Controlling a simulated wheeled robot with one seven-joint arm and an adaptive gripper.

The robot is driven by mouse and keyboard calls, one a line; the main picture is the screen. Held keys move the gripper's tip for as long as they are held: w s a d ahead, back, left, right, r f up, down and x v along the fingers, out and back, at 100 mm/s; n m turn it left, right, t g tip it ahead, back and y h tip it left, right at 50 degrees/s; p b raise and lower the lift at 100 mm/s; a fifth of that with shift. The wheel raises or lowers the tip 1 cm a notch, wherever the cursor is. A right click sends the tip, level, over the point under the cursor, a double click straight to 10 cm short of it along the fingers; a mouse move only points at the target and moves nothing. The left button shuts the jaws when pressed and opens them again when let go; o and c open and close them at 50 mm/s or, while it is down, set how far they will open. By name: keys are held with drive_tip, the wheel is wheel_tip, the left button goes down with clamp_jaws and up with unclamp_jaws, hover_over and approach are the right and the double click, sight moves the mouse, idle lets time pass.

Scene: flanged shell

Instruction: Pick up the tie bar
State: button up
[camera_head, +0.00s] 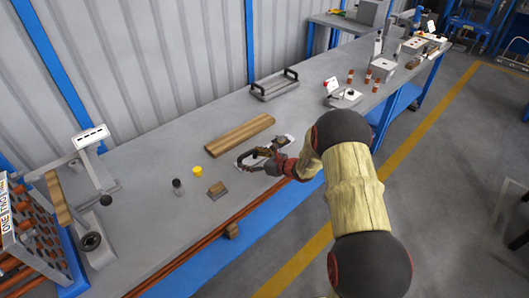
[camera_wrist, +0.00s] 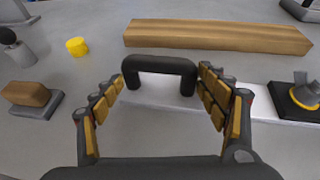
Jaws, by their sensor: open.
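A black arched bar (camera_wrist: 160,72), shaped like an upside-down U, stands on a pale flat plate (camera_wrist: 262,103) in the wrist view. It is the likeliest tie bar, though no label confirms this. My gripper (camera_head: 264,155) is open over the bench in the head view. In the wrist view its padded fingers stand on the left and right of the arch, with gaps showing on both sides. The fingers and arm partly hide the plate in the head view. The lower ends of the arch show in the wrist view.
A long wooden block (camera_head: 240,133) lies just behind. A yellow cap (camera_head: 198,169), a dark-topped post (camera_head: 178,187) and a brown block on a grey base (camera_head: 217,190) stand left. A black fitting (camera_wrist: 298,98) is close on the right. A two-handled tray (camera_head: 275,85) lies farther back.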

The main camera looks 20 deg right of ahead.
drive_tip(key=c, duration=1.7)
clamp_jaws()
drive_tip(key=shift+r, duration=0.15)
